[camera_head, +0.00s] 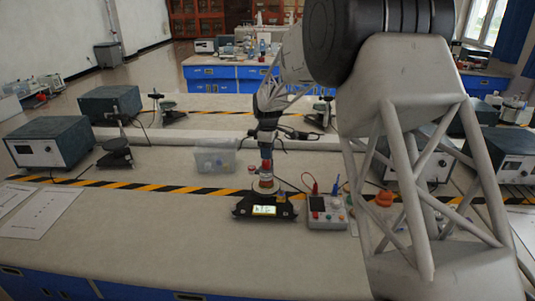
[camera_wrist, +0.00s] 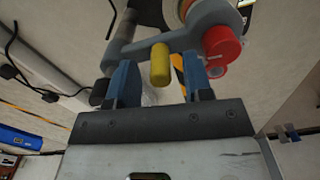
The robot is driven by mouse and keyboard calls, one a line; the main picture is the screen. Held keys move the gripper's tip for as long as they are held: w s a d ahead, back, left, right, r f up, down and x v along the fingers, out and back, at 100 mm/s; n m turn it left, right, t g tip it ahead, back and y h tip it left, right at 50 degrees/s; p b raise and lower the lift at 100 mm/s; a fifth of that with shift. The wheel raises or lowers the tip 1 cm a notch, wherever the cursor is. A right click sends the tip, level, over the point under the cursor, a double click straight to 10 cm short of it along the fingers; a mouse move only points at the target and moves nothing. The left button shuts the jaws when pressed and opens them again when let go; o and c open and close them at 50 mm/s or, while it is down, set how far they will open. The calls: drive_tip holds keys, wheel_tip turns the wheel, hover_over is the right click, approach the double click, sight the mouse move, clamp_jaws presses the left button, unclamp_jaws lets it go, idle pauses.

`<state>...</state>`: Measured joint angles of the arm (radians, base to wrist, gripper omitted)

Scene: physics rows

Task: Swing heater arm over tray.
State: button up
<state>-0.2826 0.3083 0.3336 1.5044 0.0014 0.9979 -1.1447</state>
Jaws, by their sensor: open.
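In the wrist view my gripper (camera_wrist: 158,70) is open, with its two blue fingers on either side of a yellow peg (camera_wrist: 160,62). The peg sticks out from a grey bar, which looks like the heater arm (camera_wrist: 185,38). A gap shows between the peg and each finger. A red round knob (camera_wrist: 222,43) sits at the bar's right end.
A grey meter (camera_head: 327,213) with red and blue leads stands right of the device, near an orange object (camera_head: 384,198). A clear bin (camera_head: 215,158) is behind to the left. Papers (camera_head: 40,212) lie at the far left.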

drive_tip(key=shift+r, duration=3.3)
drive_tip(key=shift+s+d+r, duration=0.25)
drive_tip(key=shift+r, duration=0.05)
drive_tip(key=s+d+r+m, duration=0.3)
drive_tip(key=s+d+r, duration=0.15)
drive_tip(key=s, duration=0.35)
drive_tip(key=s+d+r+m+t, duration=0.1)
drive_tip(key=s+d+r+m, duration=0.15)
drive_tip(key=s+d, duration=0.45)
drive_tip(key=s+d+r+m, duration=0.2)
drive_tip(key=s+d+r, duration=0.2)
drive_tip(key=s, duration=0.5)
drive_tip(key=s+d+f+m, duration=0.1)
drive_tip(key=s+d+m, duration=0.2)
drive_tip(key=s, duration=0.7)
drive_tip(key=s+d+f+m+t, duration=0.1)
drive_tip(key=s+d+f+m, duration=0.1)
drive_tip(key=s, duration=0.9)
drive_tip(key=s+d+f+m, duration=0.2)
drive_tip(key=s+d+m, duration=0.2)
drive_tip(key=s, duration=0.6)
drive_tip(key=shift+s+d+f+t, duration=0.2)
drive_tip(key=shift+s+t, duration=0.1)
drive_tip(key=shift+s, duration=0.1)
